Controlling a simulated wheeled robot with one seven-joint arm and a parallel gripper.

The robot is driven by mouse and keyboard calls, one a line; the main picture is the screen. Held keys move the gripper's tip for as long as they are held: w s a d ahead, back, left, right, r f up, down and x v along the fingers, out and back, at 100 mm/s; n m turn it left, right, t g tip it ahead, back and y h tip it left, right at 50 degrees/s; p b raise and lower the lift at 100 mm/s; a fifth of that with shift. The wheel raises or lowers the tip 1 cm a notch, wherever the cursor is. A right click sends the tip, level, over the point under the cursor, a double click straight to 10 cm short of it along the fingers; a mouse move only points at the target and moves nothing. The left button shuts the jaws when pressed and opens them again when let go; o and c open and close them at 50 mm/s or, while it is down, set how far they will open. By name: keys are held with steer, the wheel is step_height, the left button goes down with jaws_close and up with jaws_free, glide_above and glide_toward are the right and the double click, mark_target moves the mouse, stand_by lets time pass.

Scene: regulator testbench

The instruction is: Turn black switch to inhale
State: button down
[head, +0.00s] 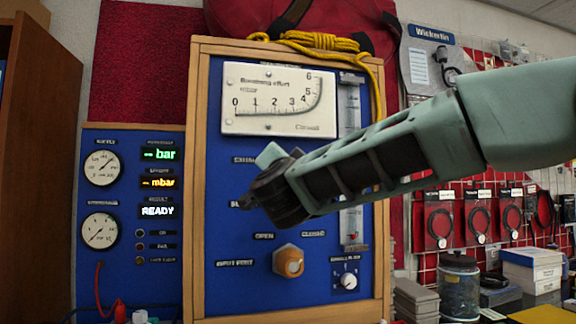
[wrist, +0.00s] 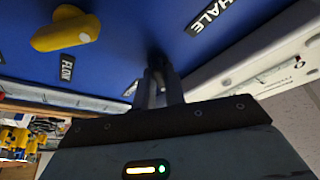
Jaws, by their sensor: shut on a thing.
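The blue test panel (head: 225,292) stands upright in a wooden frame. My gripper (wrist: 157,72) reaches its face, with its two fingers close together on a small dark part, the black switch (wrist: 156,57). The switch is mostly hidden by the fingers and shadow, so I cannot tell which way it points. A label ending in "HALE" (wrist: 210,16) is right of the fingers in the wrist view. In the head view my gripper (head: 268,158) and dark wrist cover the switch and parts of the nearby labels.
An orange knob (head: 288,262) sits below my wrist, with a small white dial (head: 348,281) to its right. A white pressure gauge (head: 278,100) is above, and a clear flow tube (head: 350,115) runs behind my arm. A yellow knob (wrist: 66,30) is left of my fingers.

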steer(key=shift+m, duration=0.8)
steer(key=c, duration=1.5)
jaws_free()
steer(key=shift+o, duration=0.2)
steer(key=b+v, duration=0.4)
steer(key=v, duration=1.3)
steer(key=shift+s+a+r, duration=0.2)
steer(key=shift+s+a, duration=0.05)
